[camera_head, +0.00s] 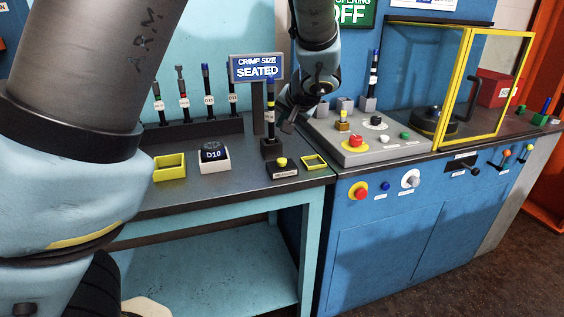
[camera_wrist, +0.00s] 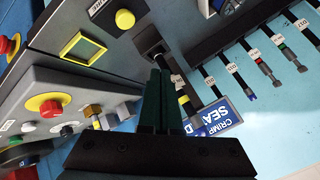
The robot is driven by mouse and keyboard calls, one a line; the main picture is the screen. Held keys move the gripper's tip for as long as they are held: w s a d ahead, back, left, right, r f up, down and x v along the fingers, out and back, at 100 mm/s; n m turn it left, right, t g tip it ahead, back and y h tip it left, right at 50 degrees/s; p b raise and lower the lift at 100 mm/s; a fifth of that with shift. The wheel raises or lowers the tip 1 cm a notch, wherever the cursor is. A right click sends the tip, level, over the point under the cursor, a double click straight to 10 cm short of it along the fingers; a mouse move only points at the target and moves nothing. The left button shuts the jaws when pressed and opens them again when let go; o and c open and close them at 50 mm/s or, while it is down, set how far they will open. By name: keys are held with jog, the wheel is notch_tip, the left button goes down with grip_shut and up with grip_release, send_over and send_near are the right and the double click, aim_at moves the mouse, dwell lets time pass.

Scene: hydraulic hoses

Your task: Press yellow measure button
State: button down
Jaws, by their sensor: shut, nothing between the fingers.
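The yellow measure button (camera_head: 281,162) sits on a small dark labelled box (camera_head: 283,172) near the front right of the dark bench top. It also shows in the wrist view (camera_wrist: 125,18), at the top left of centre, beyond the fingertips. My gripper (camera_head: 288,127) hangs above and behind the button, near the right end of the bench, apart from it. In the wrist view its two dark fingers (camera_wrist: 160,80) are together with nothing between them. An upright hose in a black holder (camera_head: 271,148) stands just behind the button box, close to the gripper.
A yellow square frame (camera_head: 314,162) lies right of the button. A D10 display box (camera_head: 214,157) and a yellow tray (camera_head: 169,167) stand to the left. Several hoses stand in a rack behind. A grey control panel with a red button (camera_head: 355,141) is right of the gripper.

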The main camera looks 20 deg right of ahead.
aim_at(282, 162)
notch_tip(282, 162, down, 7)
jog(key=b, duration=0.4)
jog(key=shift+f+b, duration=0.35)
jog(key=shift+b, duration=0.3)
jog(key=shift+f+b, duration=0.85)
jog(key=shift+b, duration=0.55)
dwell(1.9)
jog(key=shift+r, duration=0.2)
jog(key=shift+r+p, duration=0.4)
jog(key=shift+r, duration=0.3)
jog(key=shift+r, duration=0.1)
jog(key=shift+r+p, duration=1.4)
jog(key=shift+r, duration=1.05)
jog(key=shift+a+f, duration=0.1)
jog(key=shift+a, duration=0.05)
